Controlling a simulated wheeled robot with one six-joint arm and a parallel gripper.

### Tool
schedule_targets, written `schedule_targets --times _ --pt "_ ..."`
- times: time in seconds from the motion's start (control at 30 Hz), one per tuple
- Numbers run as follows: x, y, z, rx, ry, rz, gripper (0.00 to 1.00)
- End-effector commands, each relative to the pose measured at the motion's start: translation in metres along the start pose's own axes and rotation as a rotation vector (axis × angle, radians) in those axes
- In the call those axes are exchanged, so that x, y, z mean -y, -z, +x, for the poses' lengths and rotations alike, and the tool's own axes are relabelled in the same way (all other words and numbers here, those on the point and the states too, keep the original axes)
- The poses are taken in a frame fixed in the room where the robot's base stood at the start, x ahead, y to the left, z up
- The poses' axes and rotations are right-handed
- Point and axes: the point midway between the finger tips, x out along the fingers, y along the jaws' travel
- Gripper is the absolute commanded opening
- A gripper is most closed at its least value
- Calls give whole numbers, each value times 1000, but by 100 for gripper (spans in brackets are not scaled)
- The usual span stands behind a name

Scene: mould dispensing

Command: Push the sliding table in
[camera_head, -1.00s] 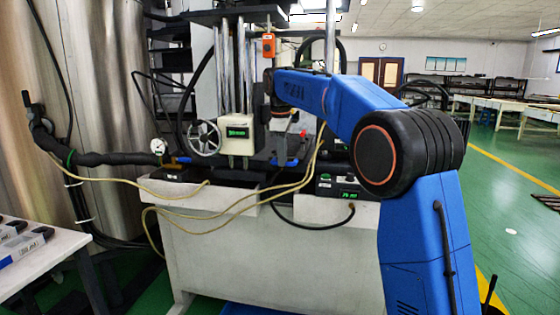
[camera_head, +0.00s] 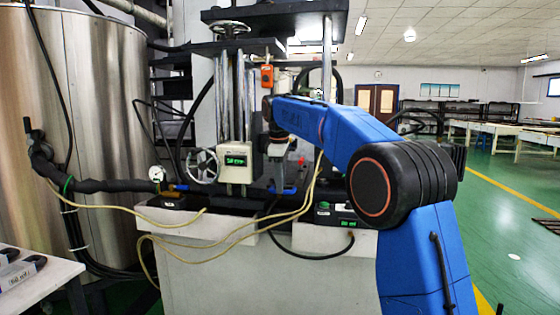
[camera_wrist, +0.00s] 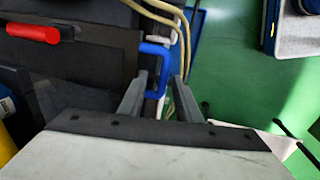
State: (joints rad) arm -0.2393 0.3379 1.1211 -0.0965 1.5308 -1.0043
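A blue U-shaped handle (camera_wrist: 155,50) is on the edge of a dark plate (camera_wrist: 82,66), which seems to be the sliding table. In the wrist view my gripper (camera_wrist: 159,76) has its two grey fingers apart, with part of the handle between or just beyond the tips. I cannot tell whether they touch it. In the head view my gripper (camera_head: 278,160) points down just above the handle (camera_head: 283,190), in front of the press.
A white display box (camera_head: 237,162) and a handwheel (camera_head: 203,166) stand left of my gripper. Yellow hoses (camera_head: 306,200) hang close on its right. A black control box (camera_head: 334,216) sits on the front ledge. Open green floor lies right.

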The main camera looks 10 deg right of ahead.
Motion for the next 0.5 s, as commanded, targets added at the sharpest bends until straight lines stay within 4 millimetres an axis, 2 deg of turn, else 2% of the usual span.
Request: schedule_targets --times 0.5 --pt "-1 1 -96 -2 -3 0 31"
